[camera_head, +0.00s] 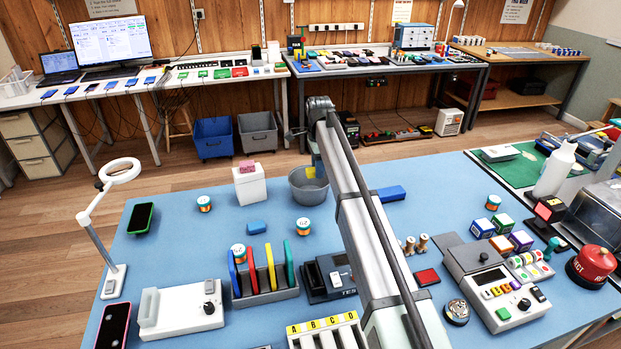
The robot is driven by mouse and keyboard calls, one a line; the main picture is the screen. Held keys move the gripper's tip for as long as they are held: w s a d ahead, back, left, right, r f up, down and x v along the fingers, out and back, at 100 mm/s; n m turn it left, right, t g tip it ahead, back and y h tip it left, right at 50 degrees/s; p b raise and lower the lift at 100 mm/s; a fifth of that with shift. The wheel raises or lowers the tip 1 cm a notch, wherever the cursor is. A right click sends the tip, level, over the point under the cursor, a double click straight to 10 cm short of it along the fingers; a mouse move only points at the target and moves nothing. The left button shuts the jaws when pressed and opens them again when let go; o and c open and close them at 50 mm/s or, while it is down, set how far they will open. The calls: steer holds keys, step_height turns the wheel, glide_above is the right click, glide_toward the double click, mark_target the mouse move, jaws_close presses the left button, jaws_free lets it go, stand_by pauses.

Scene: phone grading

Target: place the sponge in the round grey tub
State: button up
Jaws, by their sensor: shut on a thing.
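The round grey tub (301,193) stands on the blue bench top, at the bench's far side. My gripper (315,166) is over the tub, at the far end of my arm, and is mostly hidden by the arm. A small yellow piece, which looks like the sponge (310,173), shows at the fingers, within the tub's outline. My gripper is shut on it. I cannot tell whether the sponge touches the tub's floor or wall. The arm covers the tub's right side.
A white box (250,186) with a pink top piece stands close left of the tub. A blue block (391,194) lies to the right, beyond my arm. A small blue item (257,226) and a rack of coloured panels (263,296) are nearer.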

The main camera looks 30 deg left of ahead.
mark_target(313, 187)
steer(key=shift+w+a+f, duration=0.15)
steer(key=shift+a+f, duration=0.25)
steer(key=shift+f, duration=1.3)
steer(key=shift+w+a+f, duration=0.2)
steer(key=shift+a+f, duration=0.2)
steer(key=shift+f, duration=1.25)
steer(key=shift+w+a+f, duration=0.15)
steer(key=shift+a+f, duration=0.25)
steer(key=shift+f, duration=1.3)
steer(key=shift+f, duration=0.1)
steer(key=o, duration=1)
step_height(313, 187, up, 12)
steer(key=shift+r, duration=0.15)
steer(key=shift+d, duration=0.1)
